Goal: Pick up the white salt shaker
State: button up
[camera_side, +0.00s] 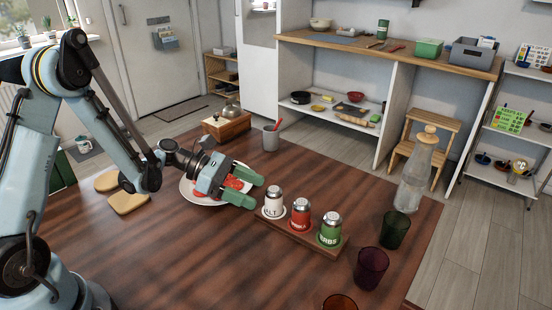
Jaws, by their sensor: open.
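The white salt shaker (272,203) has a silver top and dark lettering. It stands upright at the left end of a low wooden rack (316,246). A red shaker (300,214) and a green shaker (329,230) stand beside it in the same row. My gripper (253,190) is open, with green fingers pointing right toward the salt shaker. The fingertips are just left of the shaker in the picture. I cannot tell whether they touch it or reach around it. The gripper is in front of part of a white plate (187,192) with red food on it.
A glass bottle (415,172) with a stopper and dark tumblers (371,267) stand to the right of the rack. A grey cup (270,139) and a wooden box (226,127) are at the back.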

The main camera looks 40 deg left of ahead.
aim_at(273, 199)
jog(key=shift+x, duration=3.15)
jog(key=shift+w, duration=0.1)
jog(key=c, duration=1.1)
jog(key=shift+r, duration=0.1)
